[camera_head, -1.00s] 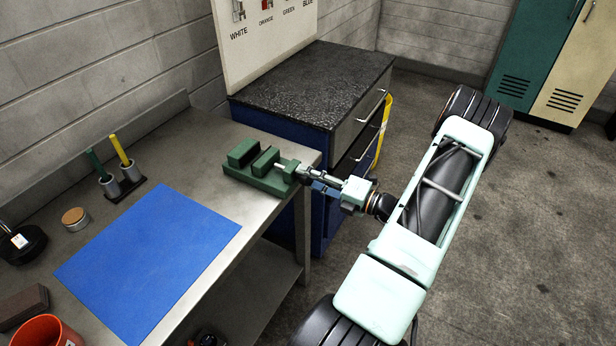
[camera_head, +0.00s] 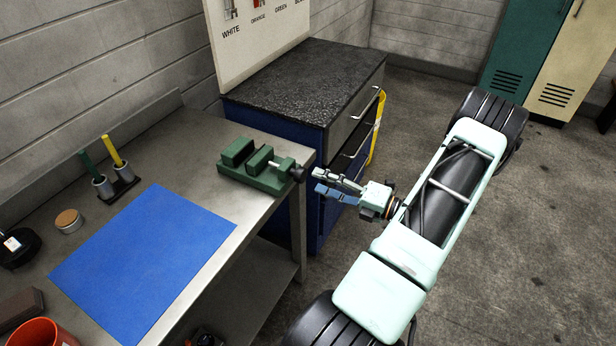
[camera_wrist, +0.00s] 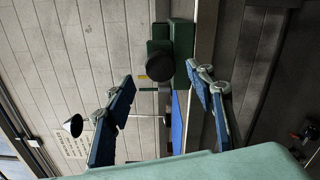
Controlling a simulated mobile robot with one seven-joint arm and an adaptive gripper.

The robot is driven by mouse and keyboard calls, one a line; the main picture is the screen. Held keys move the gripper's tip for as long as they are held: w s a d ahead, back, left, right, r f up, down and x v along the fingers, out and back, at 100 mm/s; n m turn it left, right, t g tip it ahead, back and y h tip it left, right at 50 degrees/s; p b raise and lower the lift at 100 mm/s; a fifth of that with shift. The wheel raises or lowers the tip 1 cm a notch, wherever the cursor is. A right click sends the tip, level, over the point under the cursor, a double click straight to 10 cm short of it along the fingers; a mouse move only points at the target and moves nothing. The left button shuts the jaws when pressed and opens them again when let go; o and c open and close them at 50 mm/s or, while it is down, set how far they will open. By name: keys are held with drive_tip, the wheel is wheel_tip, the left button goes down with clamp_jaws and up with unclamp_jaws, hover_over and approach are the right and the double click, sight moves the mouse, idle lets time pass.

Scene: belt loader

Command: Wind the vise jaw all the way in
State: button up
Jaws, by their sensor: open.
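The green vise (camera_head: 257,166) sits at the right end of the metal workbench, with a gap showing between its jaw blocks and part of a pale screw bare. Its dark round knob (camera_head: 298,173) is at the right end, facing my gripper. My gripper (camera_head: 316,180) is open and empty, just to the right of the knob and apart from it. In the wrist view the knob (camera_wrist: 160,67) shows ahead, beyond and between the spread blue fingers of my gripper (camera_wrist: 168,92). The vise body (camera_wrist: 181,38) is behind the knob.
A blue mat (camera_head: 145,262) covers much of the bench (camera_head: 195,190). Two cups with a green and a yellow handle (camera_head: 112,182) stand to the left. A blue cabinet with a black top (camera_head: 305,80) stands behind the vise. Open floor lies to the right.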

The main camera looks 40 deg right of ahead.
drive_tip(key=v, duration=0.5)
drive_tip(key=shift+s+d, duration=0.1)
drive_tip(key=shift+s, duration=0.1)
idle(0.3)
